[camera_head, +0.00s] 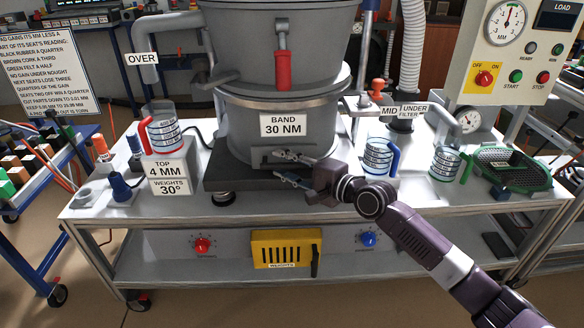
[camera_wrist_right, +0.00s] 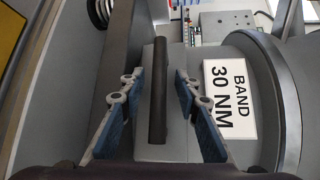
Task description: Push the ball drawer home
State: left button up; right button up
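The ball drawer (camera_head: 263,153) has a grey front low on the grey mill drum, under the "BAND 30 NM" label. In the right wrist view, a dark bar handle (camera_wrist_right: 160,105) stands in front of the grey drawer face (camera_wrist_right: 146,142). My right gripper (camera_head: 281,165) is at the drawer front in the head view, its two fingers apart. In the right wrist view, the open fingers (camera_wrist_right: 157,78) lie one on each side of the bar, with gaps on both sides. How far the drawer sticks out is hard to tell. My left gripper is not in view.
The mill drum (camera_head: 240,130) stands on a dark plate on the white bench (camera_head: 255,208). A cup with a red handle (camera_head: 163,131) is at left; cups with blue (camera_head: 377,158) and green (camera_head: 444,162) handles and a green-rimmed sieve (camera_head: 514,170) are at right.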

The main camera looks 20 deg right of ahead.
jog(key=v, duration=1.1)
jog(key=shift+s+d, duration=0.2)
jog(key=shift+s, duration=0.15)
